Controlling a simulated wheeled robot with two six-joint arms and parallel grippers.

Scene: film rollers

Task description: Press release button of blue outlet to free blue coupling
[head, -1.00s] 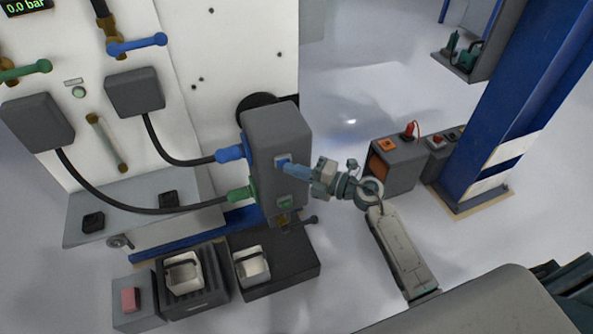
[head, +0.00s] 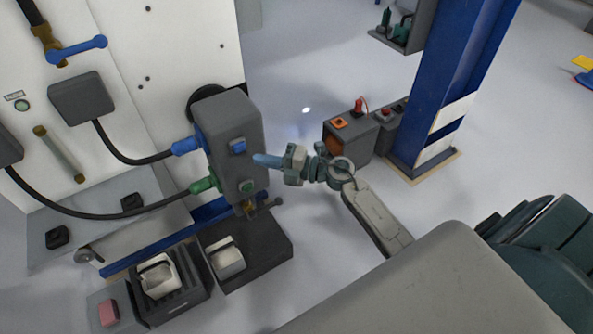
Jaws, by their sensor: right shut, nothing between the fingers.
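The grey outlet block (head: 231,120) stands beside the white cabinet. On its front face is a blue release button (head: 238,146), with a green one (head: 246,186) below. The blue coupling (head: 186,146) sits at the block's left side, on a black hose, and looks plugged in. The green coupling (head: 204,184) is below it. My right gripper (head: 256,159) is shut and empty; its bluish fingertips point left at the block, just right of and below the blue button, with a small gap seeming to show. My left gripper is not in view.
Below the block are a dark tray (head: 262,244) with a white cup (head: 227,258) and a crate (head: 185,290) with another. A pink block (head: 108,313) is at lower left. Grey boxes (head: 352,130) and a blue post (head: 455,80) stand behind my right arm.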

